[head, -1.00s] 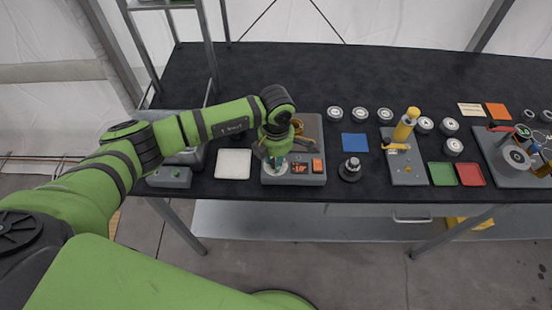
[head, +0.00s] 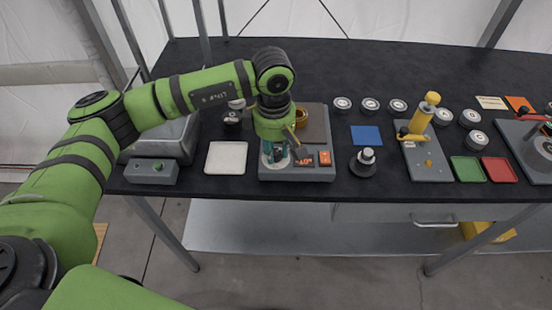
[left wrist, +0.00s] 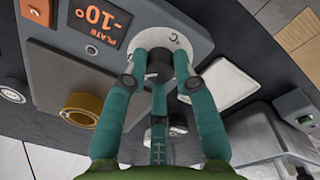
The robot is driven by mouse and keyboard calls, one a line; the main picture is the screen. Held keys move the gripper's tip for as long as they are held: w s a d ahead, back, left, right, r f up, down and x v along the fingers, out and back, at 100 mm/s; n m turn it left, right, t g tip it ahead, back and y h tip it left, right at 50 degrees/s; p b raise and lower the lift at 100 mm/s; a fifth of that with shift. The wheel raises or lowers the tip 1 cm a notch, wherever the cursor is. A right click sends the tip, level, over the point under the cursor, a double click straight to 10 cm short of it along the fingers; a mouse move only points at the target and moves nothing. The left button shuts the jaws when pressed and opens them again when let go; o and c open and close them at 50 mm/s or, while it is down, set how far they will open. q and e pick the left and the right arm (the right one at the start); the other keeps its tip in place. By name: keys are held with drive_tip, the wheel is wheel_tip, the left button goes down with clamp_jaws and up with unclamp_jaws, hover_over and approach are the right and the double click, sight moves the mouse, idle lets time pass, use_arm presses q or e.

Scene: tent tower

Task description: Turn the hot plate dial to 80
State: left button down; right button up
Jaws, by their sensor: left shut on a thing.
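The hot plate (head: 318,172) is a grey box near the table's front edge, with a dark top and small orange displays on its front. Its display (left wrist: 100,18) shows in the left wrist view and appears to read -10°, with the word PLATE. My left gripper (head: 272,158) is over the hot plate's front left corner. In the left wrist view its teal fingers (left wrist: 160,75) are shut around the dark knob of the white-ringed dial (left wrist: 172,38). The fingers hide much of the dial and its scale. My right gripper is in neither view.
A brass ring (left wrist: 85,108) rests on the hot plate's top. A white tile (head: 226,158) and a grey bin (head: 160,140) are to the left. A black-based knob (head: 364,163), a blue square (head: 366,136) and a yellow-handled stand (head: 430,165) are to the right.

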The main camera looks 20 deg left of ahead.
use_arm(q)
drive_tip(key=shift+a+m+b, duration=0.1)
drive_tip(key=shift+m+b, duration=1)
drive_tip(key=shift+b, duration=0.15)
drive_tip(key=c, duration=1)
unclamp_jaws()
drive_tip(key=shift+r, duration=0.25)
drive_tip(key=r, duration=1.1)
drive_tip(key=shift+s+a+r, duration=0.15)
drive_tip(key=shift+s+r, duration=0.05)
drive_tip(key=shift+r, duration=0.05)
